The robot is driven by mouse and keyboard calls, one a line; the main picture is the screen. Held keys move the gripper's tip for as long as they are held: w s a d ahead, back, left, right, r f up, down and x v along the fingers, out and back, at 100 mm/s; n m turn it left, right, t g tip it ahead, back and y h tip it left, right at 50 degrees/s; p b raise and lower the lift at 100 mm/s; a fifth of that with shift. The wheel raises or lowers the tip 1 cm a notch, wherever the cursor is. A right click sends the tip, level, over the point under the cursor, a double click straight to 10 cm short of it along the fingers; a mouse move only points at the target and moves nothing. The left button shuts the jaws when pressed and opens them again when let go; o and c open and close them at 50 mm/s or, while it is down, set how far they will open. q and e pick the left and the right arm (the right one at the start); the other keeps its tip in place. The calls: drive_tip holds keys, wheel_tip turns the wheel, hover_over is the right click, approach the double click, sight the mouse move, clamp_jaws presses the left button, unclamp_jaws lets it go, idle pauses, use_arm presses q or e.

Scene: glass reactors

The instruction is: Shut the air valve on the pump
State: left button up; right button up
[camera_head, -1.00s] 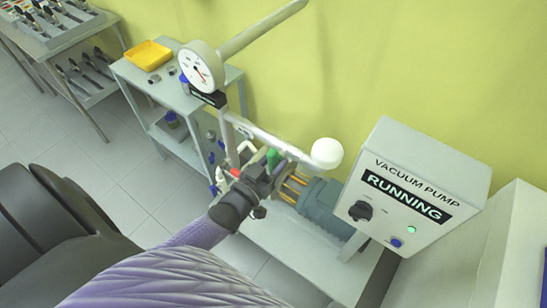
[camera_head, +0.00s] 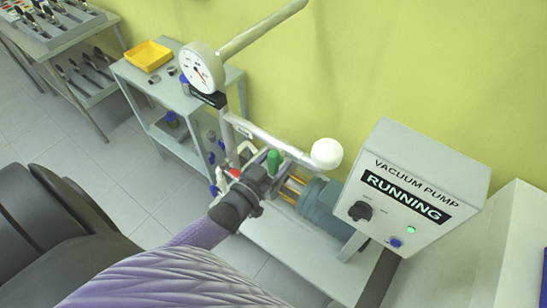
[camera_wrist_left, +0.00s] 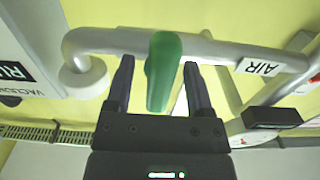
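The air valve has a green handle (camera_head: 273,160) on the white pipe (camera_head: 262,136) beside the pump (camera_head: 318,200). In the left wrist view the green handle (camera_wrist_left: 162,72) lies crosswise to the pipe (camera_wrist_left: 215,48), which bears an "AIR" label (camera_wrist_left: 257,67). My left gripper (camera_head: 264,168) is at the valve. In the left wrist view the gripper's (camera_wrist_left: 158,66) two fingers stand apart on either side of the handle, with gaps visible, so it is open around it. The control box (camera_head: 420,190) reads "VACUUM PUMP RUNNING" with a green lamp lit. My right gripper is not in view.
A dial gauge (camera_head: 202,67) stands on a pipe above left of the valve. A white round pipe end (camera_head: 326,153) is just right of the handle. A grey shelf cart (camera_head: 135,76) with a yellow tray (camera_head: 149,55) stands at left. The yellow-green wall is close behind.

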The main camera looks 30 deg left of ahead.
use_arm(q)
drive_tip(key=s, duration=1)
drive_tip(key=shift+a+p, duration=0.3)
drive_tip(key=shift+a, duration=0.1)
